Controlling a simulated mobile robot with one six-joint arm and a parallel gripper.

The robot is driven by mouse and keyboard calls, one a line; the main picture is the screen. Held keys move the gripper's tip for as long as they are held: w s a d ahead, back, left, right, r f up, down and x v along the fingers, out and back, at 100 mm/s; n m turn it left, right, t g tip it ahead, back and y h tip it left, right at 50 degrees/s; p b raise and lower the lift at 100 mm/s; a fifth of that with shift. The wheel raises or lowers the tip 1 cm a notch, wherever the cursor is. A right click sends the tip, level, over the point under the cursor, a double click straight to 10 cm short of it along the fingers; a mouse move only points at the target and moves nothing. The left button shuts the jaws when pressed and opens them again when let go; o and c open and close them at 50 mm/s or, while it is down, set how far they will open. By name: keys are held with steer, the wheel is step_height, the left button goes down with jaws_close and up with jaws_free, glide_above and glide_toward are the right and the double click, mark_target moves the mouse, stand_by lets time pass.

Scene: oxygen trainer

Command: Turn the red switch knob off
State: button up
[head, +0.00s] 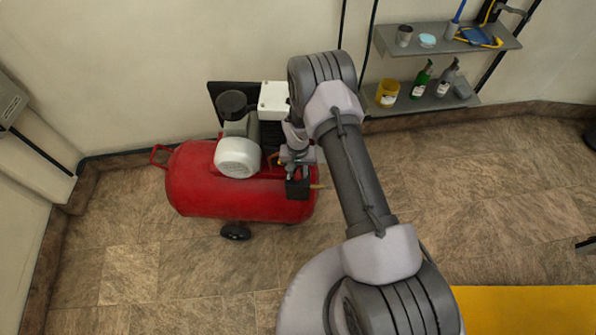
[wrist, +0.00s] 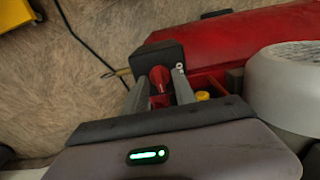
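The red switch knob (wrist: 160,80) stands on a black switch box (wrist: 154,56) in the wrist view. The switch box (head: 297,189) also shows in the head view, at the right end of the red compressor tank (head: 235,198). My gripper (wrist: 162,74) has its two grey fingers on either side of the knob, with narrow gaps seeming to show between. It looks open around the knob. In the head view my gripper (head: 293,167) is just above the switch box, and my wrist hides the knob. Which way the knob is set cannot be told.
A white motor cover (head: 237,157) sits on the tank, left of my gripper. A yellow cap (wrist: 202,96) is close to the right finger. Shelves (head: 448,40) with bottles hang on the wall. The floor in front of the tank is clear.

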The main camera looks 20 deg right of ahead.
steer(key=shift+c, duration=0.2)
jaws_close()
steer(key=n+b, duration=0.1)
steer(key=n, duration=0.3)
steer(key=n+b, duration=0.1)
steer(key=n, duration=0.4)
steer(key=n+b, duration=0.1)
steer(key=n, duration=0.3)
steer(key=shift+n, duration=2.5)
